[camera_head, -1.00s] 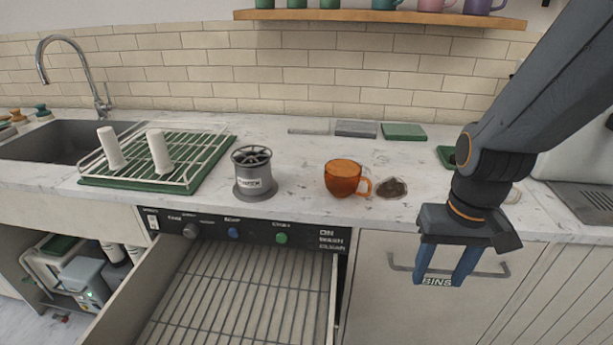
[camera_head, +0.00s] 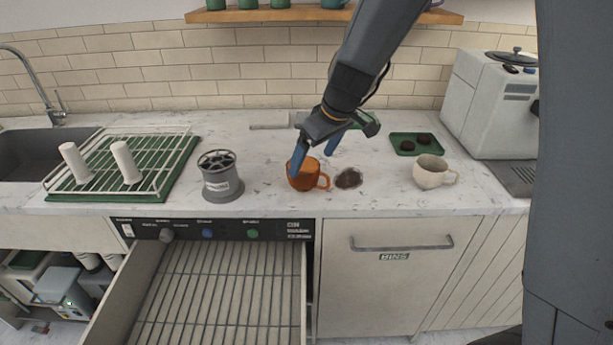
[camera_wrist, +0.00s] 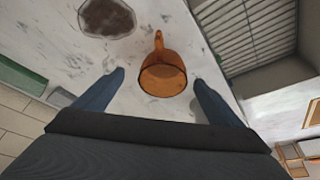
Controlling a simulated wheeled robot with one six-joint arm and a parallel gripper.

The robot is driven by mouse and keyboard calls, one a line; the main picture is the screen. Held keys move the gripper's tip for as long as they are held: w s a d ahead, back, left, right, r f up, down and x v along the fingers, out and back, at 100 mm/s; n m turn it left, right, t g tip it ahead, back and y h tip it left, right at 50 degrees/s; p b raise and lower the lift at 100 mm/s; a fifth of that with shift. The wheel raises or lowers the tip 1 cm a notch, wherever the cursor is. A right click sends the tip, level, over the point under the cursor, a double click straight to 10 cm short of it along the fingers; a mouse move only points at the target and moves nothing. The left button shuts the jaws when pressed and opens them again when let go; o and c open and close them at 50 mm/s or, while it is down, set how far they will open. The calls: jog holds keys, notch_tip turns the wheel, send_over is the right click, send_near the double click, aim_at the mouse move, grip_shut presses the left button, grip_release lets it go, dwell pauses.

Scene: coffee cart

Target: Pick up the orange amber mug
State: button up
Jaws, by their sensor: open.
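The orange amber mug (camera_head: 303,180) stands upright on the white marble counter, above the open drawer, with its handle to the right. My gripper (camera_head: 313,159) is open at the mug, and its blue fingers reach down from above and behind; one finger overlaps the mug's left rim in the head view. In the wrist view the mug (camera_wrist: 163,76) lies ahead of and between the two spread fingertips (camera_wrist: 158,77), its handle pointing away from the gripper. I cannot tell whether a finger touches it. Part of the mug's rim is hidden in the head view.
A dark brown patch (camera_head: 348,178) lies right of the mug. A grey round container (camera_head: 221,178) stands to the left, a white cup (camera_head: 433,172) to the right. A dish rack (camera_head: 165,160) is further left. The drawer (camera_head: 225,285) is open below.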

aim_at(305, 167)
jog(key=f, duration=0.1)
jog(key=a+f+p, duration=0.1)
jog(key=a+f, duration=0.1)
jog(key=shift+w+f+p, duration=0.1)
jog(key=shift+w+p, duration=0.2)
jog(key=shift+w, duration=0.1)
jog(key=shift+w+f, duration=0.2)
jog(key=shift+f, duration=0.4)
jog(key=c, duration=1.2)
